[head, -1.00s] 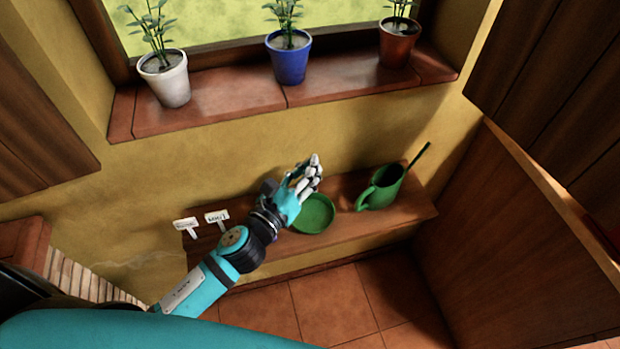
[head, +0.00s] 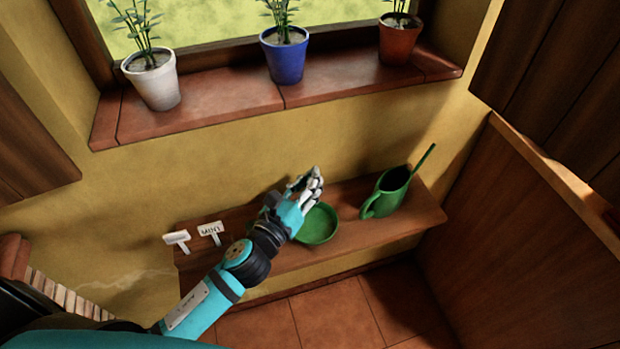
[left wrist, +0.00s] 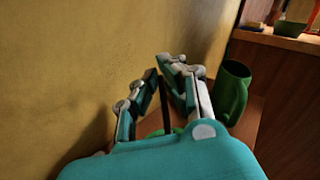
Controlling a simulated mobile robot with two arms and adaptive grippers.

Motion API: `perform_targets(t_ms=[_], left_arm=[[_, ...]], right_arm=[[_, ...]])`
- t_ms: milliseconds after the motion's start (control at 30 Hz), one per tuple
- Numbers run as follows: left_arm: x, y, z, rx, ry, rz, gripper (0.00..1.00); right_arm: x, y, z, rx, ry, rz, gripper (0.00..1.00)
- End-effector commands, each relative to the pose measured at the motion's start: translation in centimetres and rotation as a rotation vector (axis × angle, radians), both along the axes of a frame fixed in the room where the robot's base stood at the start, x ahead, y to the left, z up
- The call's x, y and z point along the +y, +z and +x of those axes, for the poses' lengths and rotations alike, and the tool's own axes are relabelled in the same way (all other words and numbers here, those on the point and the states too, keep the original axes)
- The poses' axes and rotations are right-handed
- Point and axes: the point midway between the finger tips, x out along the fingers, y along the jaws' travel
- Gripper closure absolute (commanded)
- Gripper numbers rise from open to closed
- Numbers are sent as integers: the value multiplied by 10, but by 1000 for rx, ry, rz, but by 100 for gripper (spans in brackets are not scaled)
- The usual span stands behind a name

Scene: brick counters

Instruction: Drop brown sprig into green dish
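The green dish (head: 318,226) sits on the wooden shelf below the window. My left gripper (head: 314,180) is at the dish's left and back side, over the shelf, and hides part of it. In the left wrist view, the fingers of my left gripper (left wrist: 158,68) come close together at their tips. A thin dark stick, which looks like the brown sprig (left wrist: 166,105), stands between them. A bit of the green dish (left wrist: 158,132) shows below. The sprig cannot be made out in the head view. My right gripper is not in view.
A green watering can (head: 388,193) stands right of the dish. Two white plant labels, one label (head: 177,238) and a "MINT" label (head: 211,231), are at the shelf's left. Potted plants stand on the sill above. The wall (head: 240,165) is close behind the gripper.

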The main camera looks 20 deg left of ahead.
Motion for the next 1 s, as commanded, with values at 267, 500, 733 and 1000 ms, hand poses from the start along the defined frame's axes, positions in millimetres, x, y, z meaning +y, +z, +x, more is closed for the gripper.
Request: perform_targets(t_ms=[267,500,733,1000], left_arm=[[0,1,0,0,0,0,81],[0,1,0,0,0,0,67],[1,0,-7,1,0,0,67],[13,-1,-53,5,2,-2,67]], right_arm=[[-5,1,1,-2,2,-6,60],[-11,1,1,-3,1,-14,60],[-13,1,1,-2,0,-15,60],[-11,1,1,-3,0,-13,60]])
